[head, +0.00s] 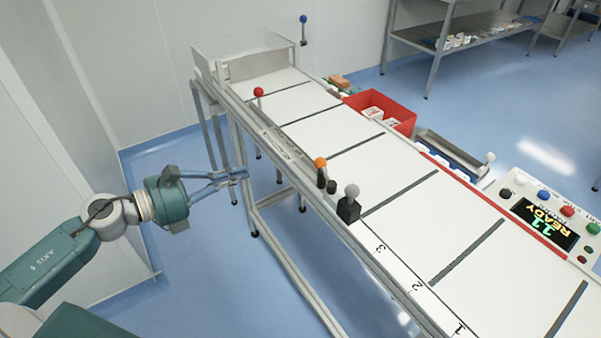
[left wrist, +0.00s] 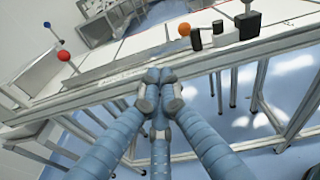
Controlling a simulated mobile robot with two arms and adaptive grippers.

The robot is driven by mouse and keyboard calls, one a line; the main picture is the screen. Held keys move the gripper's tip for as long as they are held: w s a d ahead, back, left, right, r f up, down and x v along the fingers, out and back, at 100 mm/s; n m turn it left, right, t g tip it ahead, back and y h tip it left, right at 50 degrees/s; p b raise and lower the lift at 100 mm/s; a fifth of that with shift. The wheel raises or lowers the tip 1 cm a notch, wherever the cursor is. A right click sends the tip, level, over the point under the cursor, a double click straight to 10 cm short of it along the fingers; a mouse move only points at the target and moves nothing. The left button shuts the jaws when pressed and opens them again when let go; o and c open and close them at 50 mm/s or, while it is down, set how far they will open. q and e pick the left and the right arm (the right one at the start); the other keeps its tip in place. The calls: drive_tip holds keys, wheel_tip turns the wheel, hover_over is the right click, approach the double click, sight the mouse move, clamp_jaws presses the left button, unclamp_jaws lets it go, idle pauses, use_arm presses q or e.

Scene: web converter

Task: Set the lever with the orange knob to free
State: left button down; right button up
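The lever with the orange knob (head: 320,162) stands on the near rail of the long white conveyor table (head: 290,108), with a small dark block at its foot. The orange knob (left wrist: 184,30) also shows in the left wrist view, above and slightly right of my fingertips. My left gripper (head: 244,173) is off the near side of the rail, left of the orange knob and apart from it. In the left wrist view my left gripper (left wrist: 160,78) has its fingers together at the tips, with nothing between them. My right gripper is not in view.
A red-knobbed lever (head: 258,92) stands further back on the rail. A grey-knobbed lever on a black block (head: 348,209) stands closer to me. A blue-knobbed lever (head: 303,19) is at the far end. A control panel (head: 545,215) with a "READY" display is at the right.

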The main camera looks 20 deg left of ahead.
sight(324, 170)
use_arm(q)
drive_tip(key=w+d+m+g+h+p, duration=0.1)
drive_tip(key=w+d+m+p, duration=0.2)
drive_tip(key=w+d, duration=0.6)
drive_tip(key=d+f+p, duration=0.1)
drive_tip(key=d, duration=0.2)
drive_tip(key=shift+d, duration=0.25)
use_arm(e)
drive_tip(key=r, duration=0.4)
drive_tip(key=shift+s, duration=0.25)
use_arm(q)
drive_tip(key=shift+m, duration=0.3)
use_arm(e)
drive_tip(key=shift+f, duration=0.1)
